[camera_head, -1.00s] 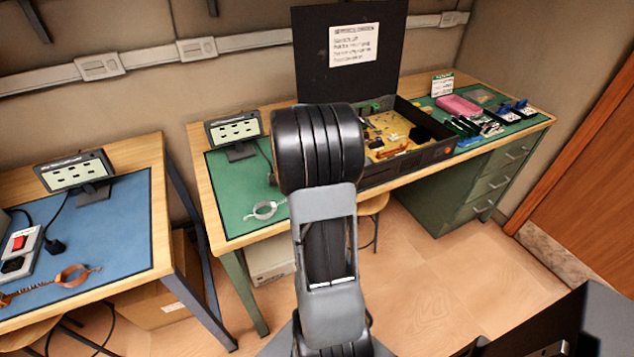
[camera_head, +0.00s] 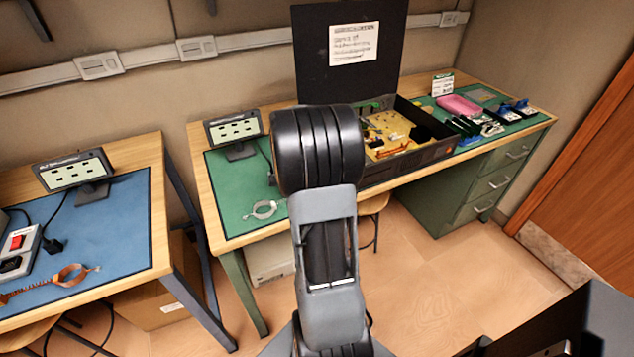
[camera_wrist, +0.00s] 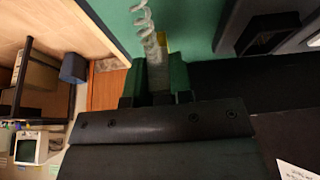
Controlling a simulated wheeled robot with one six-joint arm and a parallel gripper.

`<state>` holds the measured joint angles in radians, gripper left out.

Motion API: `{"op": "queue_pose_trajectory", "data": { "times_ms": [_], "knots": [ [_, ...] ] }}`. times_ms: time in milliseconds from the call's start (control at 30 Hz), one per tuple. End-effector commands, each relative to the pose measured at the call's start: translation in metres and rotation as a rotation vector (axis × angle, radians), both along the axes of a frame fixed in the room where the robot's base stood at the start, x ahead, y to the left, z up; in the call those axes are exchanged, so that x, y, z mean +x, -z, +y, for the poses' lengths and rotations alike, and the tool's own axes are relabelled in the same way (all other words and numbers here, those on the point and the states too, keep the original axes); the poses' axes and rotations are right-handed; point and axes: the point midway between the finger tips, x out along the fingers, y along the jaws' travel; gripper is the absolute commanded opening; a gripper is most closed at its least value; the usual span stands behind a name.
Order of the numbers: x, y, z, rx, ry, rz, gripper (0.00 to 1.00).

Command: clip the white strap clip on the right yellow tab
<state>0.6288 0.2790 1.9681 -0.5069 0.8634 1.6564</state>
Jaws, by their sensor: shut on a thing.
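In the wrist view my gripper (camera_wrist: 157,97) is shut on a pale grey-white piece (camera_wrist: 156,72), which fits the white strap clip. A white coiled cord (camera_wrist: 144,22) runs from it over the green mat. A small yellow patch (camera_wrist: 162,40) shows just beyond the held piece, partly hidden by it; it may be a yellow tab. I cannot tell whether they touch. In the head view my arm hides my gripper. The white strap band (camera_head: 262,209) lies on the green mat at the front left of the bench.
An open dark case (camera_head: 420,155) with a yellow board stands right of my arm. A small display (camera_head: 234,132) stands at the mat's back left. Tools and a pink block (camera_head: 458,105) lie at the right. A blue-matted bench (camera_head: 115,225) stands at the left.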

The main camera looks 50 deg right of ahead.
Motion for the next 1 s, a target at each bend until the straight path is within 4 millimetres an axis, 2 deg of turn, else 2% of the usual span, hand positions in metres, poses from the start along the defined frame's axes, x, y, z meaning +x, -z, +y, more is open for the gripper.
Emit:
{"op": "queue_pose_trajectory", "data": {
  "times_ms": [1000],
  "knots": [
    [0.0,0.015,0.0,0.0,0.0,0.0,0.07]
  ]
}}
